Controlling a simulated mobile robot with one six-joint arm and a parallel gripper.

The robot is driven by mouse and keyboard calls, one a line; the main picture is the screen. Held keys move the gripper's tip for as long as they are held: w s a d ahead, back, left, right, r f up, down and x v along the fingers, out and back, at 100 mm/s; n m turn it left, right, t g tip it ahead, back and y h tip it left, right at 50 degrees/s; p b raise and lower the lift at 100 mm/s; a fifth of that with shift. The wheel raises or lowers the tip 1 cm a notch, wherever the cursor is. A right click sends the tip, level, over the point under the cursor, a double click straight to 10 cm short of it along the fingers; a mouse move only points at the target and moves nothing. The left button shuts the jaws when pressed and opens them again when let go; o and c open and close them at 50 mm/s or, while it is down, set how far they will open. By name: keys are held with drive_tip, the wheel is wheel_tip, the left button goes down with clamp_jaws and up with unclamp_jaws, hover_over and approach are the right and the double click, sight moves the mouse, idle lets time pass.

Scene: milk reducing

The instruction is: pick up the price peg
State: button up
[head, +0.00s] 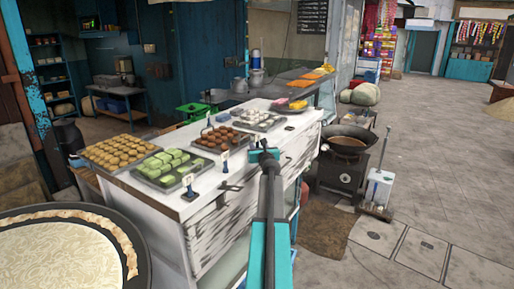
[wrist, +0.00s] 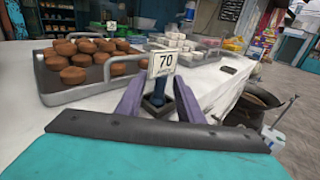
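The price peg (wrist: 159,85) stands upright on the white counter, with a white card reading 70 on top and a dark square base. In the wrist view it is between the two purple fingers of my gripper (wrist: 160,98). The fingers are spread, one to each side of the peg; I cannot tell whether the right one touches it. In the head view my gripper (head: 264,153) is over the counter's front edge, near the tray of brown sweets. Other price pegs stand along that edge, one by the green sweets (head: 188,186) and one further back (head: 224,159).
A metal tray (wrist: 62,98) of brown sweets lies close to the left of my gripper. White sweets (wrist: 175,40) stand beyond the peg. A dark pan (head: 346,139) on a stove is right of the counter (head: 205,205). Paved floor at right is open.

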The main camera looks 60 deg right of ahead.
sight(258, 138)
clamp_jaws()
drive_tip(key=shift+r, duration=0.15)
idle(0.4)
drive_tip(key=shift+r, duration=1.55)
drive_tip(key=shift+s+a+r, duration=0.1)
drive_tip(key=shift+s+a, duration=0.1)
drive_tip(key=shift+a, duration=0.05)
drive_tip(key=b+v, duration=0.2)
drive_tip(key=v, duration=1.3)
drive_tip(key=shift+a+r, duration=0.3)
drive_tip(key=shift+r, duration=0.1)
